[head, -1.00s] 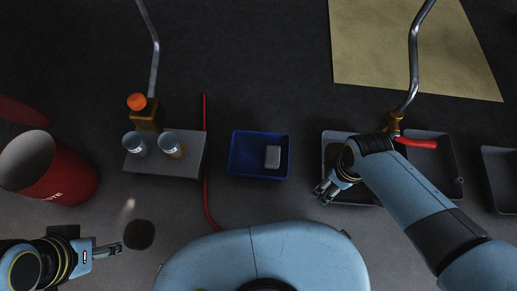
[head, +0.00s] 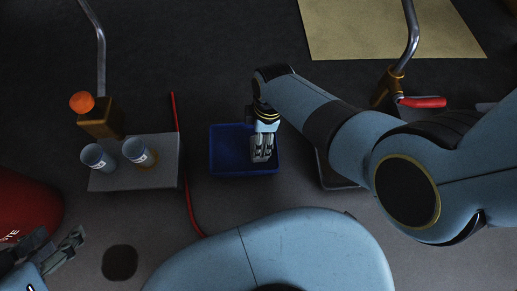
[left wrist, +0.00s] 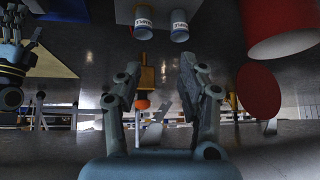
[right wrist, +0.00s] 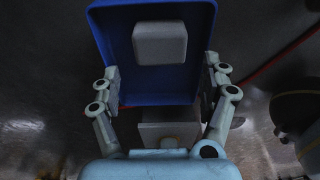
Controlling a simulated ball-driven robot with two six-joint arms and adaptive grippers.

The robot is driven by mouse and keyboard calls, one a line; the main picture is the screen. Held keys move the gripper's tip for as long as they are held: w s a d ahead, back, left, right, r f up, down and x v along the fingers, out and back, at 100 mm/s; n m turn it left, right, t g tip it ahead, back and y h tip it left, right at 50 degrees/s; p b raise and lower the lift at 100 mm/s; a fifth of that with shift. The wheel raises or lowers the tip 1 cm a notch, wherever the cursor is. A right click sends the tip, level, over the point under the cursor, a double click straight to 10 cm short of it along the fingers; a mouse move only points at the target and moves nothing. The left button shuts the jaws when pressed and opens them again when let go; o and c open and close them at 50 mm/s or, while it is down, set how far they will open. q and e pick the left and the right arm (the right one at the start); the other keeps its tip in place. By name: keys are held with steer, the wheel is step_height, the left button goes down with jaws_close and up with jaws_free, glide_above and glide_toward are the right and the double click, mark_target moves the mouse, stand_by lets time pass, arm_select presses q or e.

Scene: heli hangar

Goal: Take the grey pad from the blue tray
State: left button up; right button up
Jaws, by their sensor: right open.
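The blue tray (head: 228,152) lies on the floor in front of me in the head view. The grey pad (right wrist: 160,43) lies inside the blue tray (right wrist: 114,35) in the right wrist view; in the head view my gripper covers it. My right gripper (head: 262,152) is above the tray in the head view. In the right wrist view the right gripper (right wrist: 162,77) is open and empty, its fingers apart near the tray's sides, with the pad further up the picture. My left gripper (head: 66,246) is at the lower left, open and empty in the left wrist view (left wrist: 158,70).
A red bin (head: 25,215) stands at the left. A dark tray (head: 335,172) is partly behind my right arm.

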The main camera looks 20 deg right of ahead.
mark_target(252, 138)
arm_select(q)
steer(key=shift+s+d+f+t+b, duration=0.1)
steer(key=shift+f+t+b, duration=0.3)
steer(key=shift+f+t, duration=0.35)
arm_select(e)
steer(key=shift+f, duration=0.7)
steer(key=shift+f, duration=0.1)
steer(key=shift+s+f+b, duration=0.1)
steer(key=shift+f+b, duration=0.7)
steer(key=shift+b, duration=0.1)
step_height(252, 138, down, 2)
steer(key=shift+b, duration=1.1)
steer(key=shift+a+f+b, duration=0.15)
steer(key=shift+f+b, duration=0.5)
steer(key=shift+b, duration=0.05)
arm_select(q)
steer(key=w+d+r+m+t+h, duration=0.1)
steer(key=w+r+t, duration=0.4)
steer(key=r, duration=0.4)
steer(key=w+d+r+m+t+h, duration=0.1)
steer(key=w+r+t, duration=0.3)
steer(key=r+t, duration=0.3)
step_height(252, 138, up, 2)
steer(key=shift+w+d+r+h, duration=0.25)
steer(key=shift+w+d+h, duration=0.05)
steer(key=shift+w+h, duration=0.1)
steer(key=shift+t, duration=0.25)
arm_select(e)
steer(key=shift+c, duration=0.3)
